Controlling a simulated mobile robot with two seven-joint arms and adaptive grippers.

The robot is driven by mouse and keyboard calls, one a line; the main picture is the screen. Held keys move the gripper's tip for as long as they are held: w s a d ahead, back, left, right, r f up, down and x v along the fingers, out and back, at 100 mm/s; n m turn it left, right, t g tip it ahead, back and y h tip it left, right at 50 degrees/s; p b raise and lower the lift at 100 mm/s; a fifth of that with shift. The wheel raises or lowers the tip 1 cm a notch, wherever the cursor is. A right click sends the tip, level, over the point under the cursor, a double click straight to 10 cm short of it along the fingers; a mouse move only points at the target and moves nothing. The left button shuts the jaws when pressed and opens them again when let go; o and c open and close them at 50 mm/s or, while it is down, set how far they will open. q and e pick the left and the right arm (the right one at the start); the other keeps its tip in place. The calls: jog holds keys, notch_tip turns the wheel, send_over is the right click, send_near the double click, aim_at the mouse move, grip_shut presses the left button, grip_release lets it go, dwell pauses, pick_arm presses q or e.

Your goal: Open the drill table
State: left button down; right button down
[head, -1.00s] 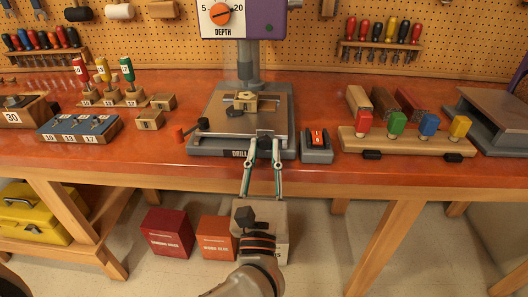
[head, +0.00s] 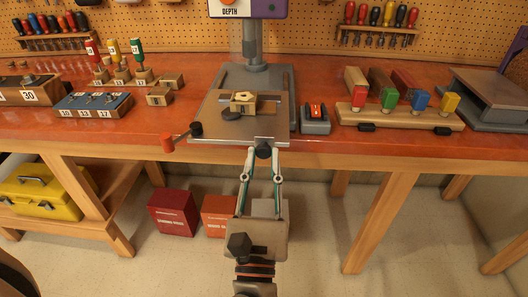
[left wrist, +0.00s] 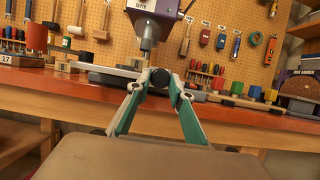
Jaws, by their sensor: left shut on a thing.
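The drill table (head: 262,130) is a flat metal plate on the grey drill press base (head: 284,80), under the drill's column. Its front edge reaches out past the front of the base, over the bench edge. A round black knob (head: 263,150) sits at the middle of that edge; the left wrist view also shows the knob (left wrist: 160,78). My left gripper (head: 263,157) is shut on the knob, its fingers on either side. A wooden block (head: 243,102) with a hole and a dark disc (head: 233,113) sit on the plate. My right gripper is not in view.
A crank with a red grip (head: 167,144) sticks out left of the plate. A grey switch box (head: 315,120) stands close on the right. A wooden rack (head: 400,117) with coloured blocks lies further right. Red (head: 173,212) and orange boxes (head: 219,216) stand on the floor below.

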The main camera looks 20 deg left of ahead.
pick_arm(q)
jog(key=shift+s, duration=0.1)
jog(key=c, duration=2)
grip_release()
jog(key=shift+s+d, duration=0.1)
jog(key=shift+c, duration=0.2)
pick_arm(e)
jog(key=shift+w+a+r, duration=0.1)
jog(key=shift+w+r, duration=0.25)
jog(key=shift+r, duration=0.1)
pick_arm(q)
jog(key=v, duration=1.2)
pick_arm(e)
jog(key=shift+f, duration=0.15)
